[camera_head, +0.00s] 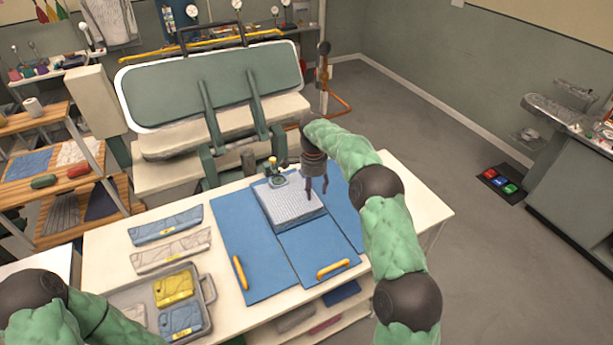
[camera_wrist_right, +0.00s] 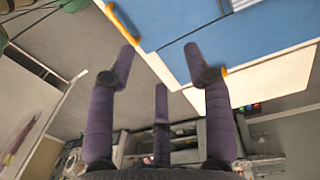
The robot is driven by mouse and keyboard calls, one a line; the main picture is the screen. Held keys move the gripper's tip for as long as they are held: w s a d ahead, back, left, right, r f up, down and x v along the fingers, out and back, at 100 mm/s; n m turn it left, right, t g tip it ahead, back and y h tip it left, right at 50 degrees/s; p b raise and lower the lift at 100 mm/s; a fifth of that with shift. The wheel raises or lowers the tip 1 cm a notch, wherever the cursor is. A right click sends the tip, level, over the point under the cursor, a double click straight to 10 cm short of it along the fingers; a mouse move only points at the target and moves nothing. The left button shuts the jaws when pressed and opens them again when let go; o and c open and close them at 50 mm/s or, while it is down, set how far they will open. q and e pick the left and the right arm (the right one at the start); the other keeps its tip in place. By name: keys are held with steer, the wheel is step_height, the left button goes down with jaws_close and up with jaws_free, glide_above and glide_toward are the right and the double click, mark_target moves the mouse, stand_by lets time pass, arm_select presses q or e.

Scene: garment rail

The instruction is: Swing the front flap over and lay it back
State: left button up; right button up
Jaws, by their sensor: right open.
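A blue folding board (camera_head: 243,245) lies on the white table. Its front flap (camera_head: 312,248) lies flat toward the front edge and bears an orange handle (camera_head: 333,268). A grey-white checked garment (camera_head: 287,205) lies folded in a compact rectangle at the board's middle, behind the flap. My right gripper (camera_head: 316,192) is open and empty, pointing down above the garment's right side, apart from the flap's handle. In the right wrist view, blue panels (camera_wrist_right: 260,50) and an orange handle (camera_wrist_right: 122,22) lie beyond the open fingers. My left arm shows at the bottom left; its gripper is out of frame.
Another orange handle (camera_head: 240,272) is on the left panel. A grey tray (camera_head: 150,297) with yellow and blue packs stands at the left, near folded cloths (camera_head: 168,225). A press (camera_head: 215,90) stands behind the table. The table's right end (camera_head: 425,205) is clear.

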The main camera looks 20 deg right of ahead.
steer(key=shift+f, duration=0.1)
steer(key=s+a+f+n+y, duration=0.1)
steer(key=s+a+f+n, duration=0.1)
steer(key=s+a+f, duration=0.2)
steer(key=s+a+f+n+y, duration=0.1)
steer(key=s+a+f+n, duration=0.2)
steer(key=f, duration=0.8)
steer(key=s+a+f+n+y, duration=0.1)
steer(key=s+a+f+n, duration=0.2)
steer(key=s+a+f, duration=0.2)
steer(key=shift+s+a+f, duration=0.1)
steer(key=shift+s+f, duration=0.25)
steer(key=shift+f, duration=0.3)
steer(key=shift+s+f, duration=0.35)
steer(key=shift+f, duration=0.25)
steer(key=s+a+f+n+y, duration=0.1)
steer(key=s+a+f+n, duration=0.2)
steer(key=s, duration=0.9)
steer(key=s+a+f+n, duration=0.1)
steer(key=s+a+n, duration=0.25)
steer(key=s, duration=0.95)
step_height(320, 180, down, 21)
steer(key=w+a+t+b, duration=0.1)
steer(key=a+b, duration=0.1)
steer(key=b, duration=2.1)
steer(key=shift+w+a+f, duration=0.2)
steer(key=shift+w+a, duration=0.1)
steer(key=shift+w, duration=0.05)
